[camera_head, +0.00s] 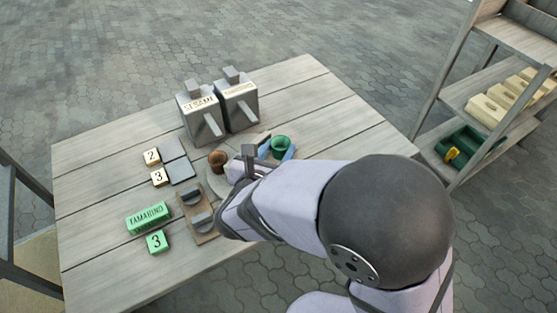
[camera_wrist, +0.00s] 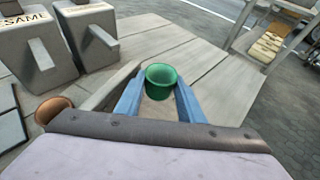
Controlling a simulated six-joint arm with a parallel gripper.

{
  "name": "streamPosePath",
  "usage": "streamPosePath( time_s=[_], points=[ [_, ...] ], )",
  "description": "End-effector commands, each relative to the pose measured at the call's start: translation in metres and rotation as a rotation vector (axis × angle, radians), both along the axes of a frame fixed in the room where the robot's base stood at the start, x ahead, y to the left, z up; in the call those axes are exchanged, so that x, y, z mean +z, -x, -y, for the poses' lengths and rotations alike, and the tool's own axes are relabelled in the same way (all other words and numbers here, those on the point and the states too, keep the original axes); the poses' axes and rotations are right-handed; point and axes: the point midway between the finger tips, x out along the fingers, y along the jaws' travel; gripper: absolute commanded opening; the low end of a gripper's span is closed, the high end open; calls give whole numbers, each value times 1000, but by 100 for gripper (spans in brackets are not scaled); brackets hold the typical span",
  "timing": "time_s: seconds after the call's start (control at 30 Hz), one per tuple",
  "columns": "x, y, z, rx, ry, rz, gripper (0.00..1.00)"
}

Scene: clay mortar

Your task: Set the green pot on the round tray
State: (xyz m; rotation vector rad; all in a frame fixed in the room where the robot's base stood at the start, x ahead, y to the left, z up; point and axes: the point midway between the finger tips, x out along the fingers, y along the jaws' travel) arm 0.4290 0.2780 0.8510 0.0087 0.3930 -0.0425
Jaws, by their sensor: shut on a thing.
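The green pot (camera_head: 280,142) is held upright between the blue fingers of my gripper (camera_head: 277,153), right of the dispensers. In the wrist view the green pot (camera_wrist: 161,81) sits between the fingertips of my gripper (camera_wrist: 159,92), which are shut on it; I cannot tell whether its base touches the table. A grey round surface, seemingly the round tray (camera_head: 216,184), lies left of my gripper, partly hidden by my arm. A brown pot (camera_head: 217,160) stands at its far edge; it also shows at lower left in the wrist view (camera_wrist: 52,108).
Two grey dispensers, one marked SESAME (camera_head: 199,108) and the other (camera_head: 238,100), stand behind. A green TAMARIND block (camera_head: 149,218), number tiles and a brown board with grey knobs (camera_head: 197,212) lie left. The table's right rear is clear. A shelf (camera_head: 480,110) stands right.

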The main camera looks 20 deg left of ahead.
Motion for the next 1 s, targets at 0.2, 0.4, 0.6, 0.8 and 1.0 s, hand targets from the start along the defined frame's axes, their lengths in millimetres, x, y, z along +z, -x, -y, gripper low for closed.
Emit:
streamPosePath(
  time_s=[0.2, 0.4, 0.6, 0.8, 1.0],
  points=[
    [-12, 0, 1, -1, 3, -1, 14],
    [-34, 0, 1, -1, 4, 0, 14],
    [-37, 0, 0, 0, 1, 1, 14],
    [-39, 0, 0, 0, 1, 0, 14],
    [-41, 0, 0, 0, 0, 0, 43]
  ],
)
